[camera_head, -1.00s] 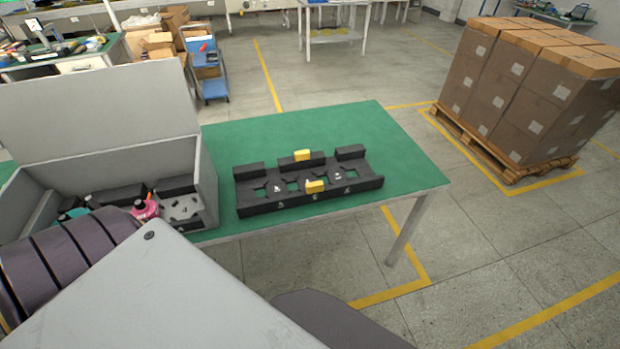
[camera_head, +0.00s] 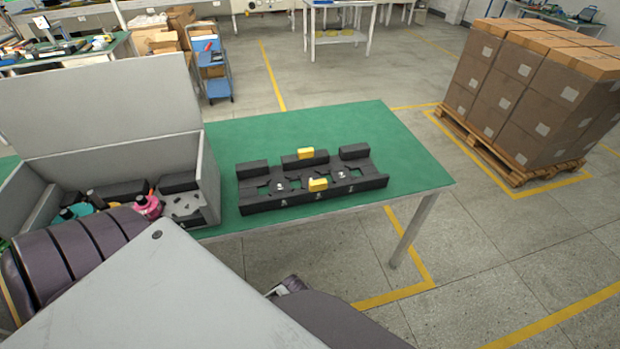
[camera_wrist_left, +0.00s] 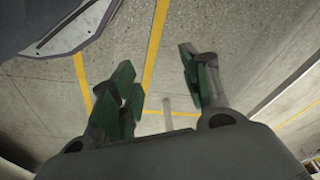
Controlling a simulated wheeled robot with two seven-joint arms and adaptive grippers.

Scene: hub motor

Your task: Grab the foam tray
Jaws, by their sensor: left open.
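The black foam tray (camera_head: 262,204) lies flat on the green table (camera_head: 405,152) in the head view. It has several cutouts and raised blocks, with one yellow piece (camera_head: 306,153) at its back edge and another yellow piece (camera_head: 318,185) near its front edge. In the left wrist view my left gripper (camera_wrist_left: 160,80) is open and empty, with green finger pads. It faces the grey floor with yellow lines, and the tray is not in that view. In the head view no fingertips show; only parts of my arms are at the bottom. My right gripper is not seen.
An open grey box (camera_head: 205,180) with raised lid stands left of the tray, holding black foam pieces and a pink item (camera_head: 147,204). The table is clear right of the tray. A pallet of cardboard boxes (camera_head: 535,90) stands at the far right.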

